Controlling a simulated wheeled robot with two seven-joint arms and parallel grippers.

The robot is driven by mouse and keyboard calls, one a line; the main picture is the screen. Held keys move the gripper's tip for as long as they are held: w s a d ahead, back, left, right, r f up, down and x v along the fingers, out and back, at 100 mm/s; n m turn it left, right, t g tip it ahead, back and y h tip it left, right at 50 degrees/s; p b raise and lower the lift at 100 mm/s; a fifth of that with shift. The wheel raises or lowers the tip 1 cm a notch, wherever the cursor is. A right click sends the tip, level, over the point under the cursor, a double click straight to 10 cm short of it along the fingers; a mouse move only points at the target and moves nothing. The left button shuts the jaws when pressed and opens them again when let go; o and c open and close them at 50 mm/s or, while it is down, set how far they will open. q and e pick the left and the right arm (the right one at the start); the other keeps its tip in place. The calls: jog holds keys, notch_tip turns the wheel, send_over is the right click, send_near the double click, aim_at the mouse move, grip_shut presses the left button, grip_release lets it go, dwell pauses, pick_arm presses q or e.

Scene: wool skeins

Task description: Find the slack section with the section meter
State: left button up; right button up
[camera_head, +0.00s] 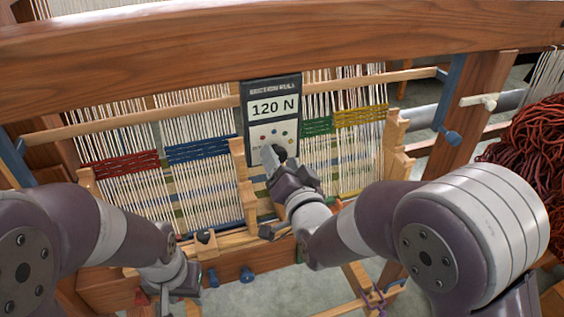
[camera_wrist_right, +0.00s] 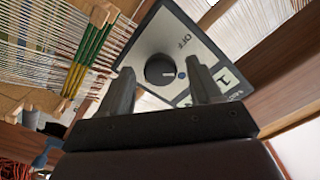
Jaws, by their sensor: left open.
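The section meter (camera_head: 272,108) is a dark-framed panel headed "SECTION PULL" and reading "120 N"; it stands in front of the loom's threads. Several coloured dots sit on its lower face. My right gripper (camera_head: 274,156) is at that lower face. In the right wrist view, its fingers (camera_wrist_right: 160,68) stand apart on either side of a dark round knob (camera_wrist_right: 159,70), with visible gaps. "OFF" is printed beside the knob. The warp has red (camera_head: 119,164), blue (camera_head: 201,150), green (camera_head: 316,126) and yellow (camera_head: 360,116) banded sections. My left gripper (camera_head: 172,297) is low at the front, open.
A thick wooden beam (camera_head: 200,45) crosses above the meter. Dark red wool (camera_head: 535,140) hangs at the right.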

jog(key=p+v, duration=0.1)
jog(key=v, duration=1.1)
jog(key=shift+s, duration=0.35)
jog(key=shift+d+r, duration=0.1)
jog(key=shift+d, duration=0.05)
